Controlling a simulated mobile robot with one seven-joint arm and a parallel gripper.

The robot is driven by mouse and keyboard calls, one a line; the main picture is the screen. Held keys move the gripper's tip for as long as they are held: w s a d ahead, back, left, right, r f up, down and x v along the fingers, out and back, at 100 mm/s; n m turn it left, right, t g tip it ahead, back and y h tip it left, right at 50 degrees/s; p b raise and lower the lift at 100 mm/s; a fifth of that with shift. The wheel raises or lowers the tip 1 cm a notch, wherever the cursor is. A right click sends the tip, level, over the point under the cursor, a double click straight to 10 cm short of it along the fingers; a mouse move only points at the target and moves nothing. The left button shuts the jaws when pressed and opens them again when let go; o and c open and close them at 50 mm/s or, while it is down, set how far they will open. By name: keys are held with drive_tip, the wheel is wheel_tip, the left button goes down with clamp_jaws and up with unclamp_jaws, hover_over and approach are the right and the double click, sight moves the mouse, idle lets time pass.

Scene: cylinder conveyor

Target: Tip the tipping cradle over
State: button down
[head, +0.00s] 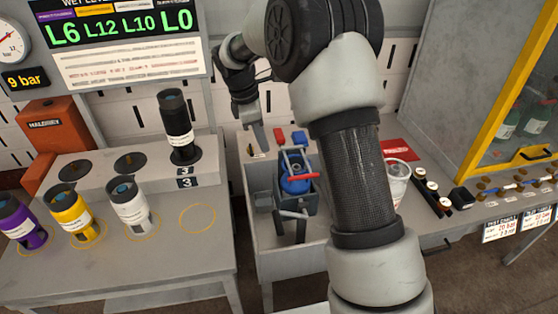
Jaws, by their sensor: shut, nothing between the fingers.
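The tipping cradle (308,203) is a blue-grey frame in the open grey bin in the middle of the head view. A blue cylinder (294,186) sits in it, and a red bar (304,175) lies across its top. My gripper (259,140) hangs above and to the left of the cradle, near the bin's back left corner. Its fingers are shut and empty, pointing down, and look apart from the cradle. My arm hides what lies just right of the cradle.
Purple (20,221), yellow (74,218) and white (131,207) cylinders stand on the left table. A black cylinder (177,128) stands on the raised rack. A white bucket (397,180) and a glazed cabinet (525,110) are on the right.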

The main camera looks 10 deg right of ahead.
drive_tip(key=shift+w+a+f+n, duration=0.1)
drive_tip(key=shift+w+f+n, duration=0.15)
drive_tip(key=shift+f, duration=0.4)
drive_tip(key=shift+w+a+f+n, duration=0.15)
drive_tip(key=shift+w+f, duration=0.1)
drive_tip(key=shift+f, duration=0.35)
drive_tip(key=shift+d+f, duration=0.1)
drive_tip(key=shift+d+f+p, duration=0.15)
drive_tip(key=shift+d+f, duration=0.9)
drive_tip(key=shift+f, duration=0.55)
drive_tip(key=shift+d+f+p, duration=0.15)
drive_tip(key=shift+d+f, duration=0.95)
drive_tip(key=shift+f, duration=0.45)
drive_tip(key=shift+d+f+p, duration=0.15)
drive_tip(key=shift+d+f, duration=0.9)
drive_tip(key=shift+f, duration=0.55)
drive_tip(key=shift+r, duration=0.1)
drive_tip(key=shift+d, duration=0.4)
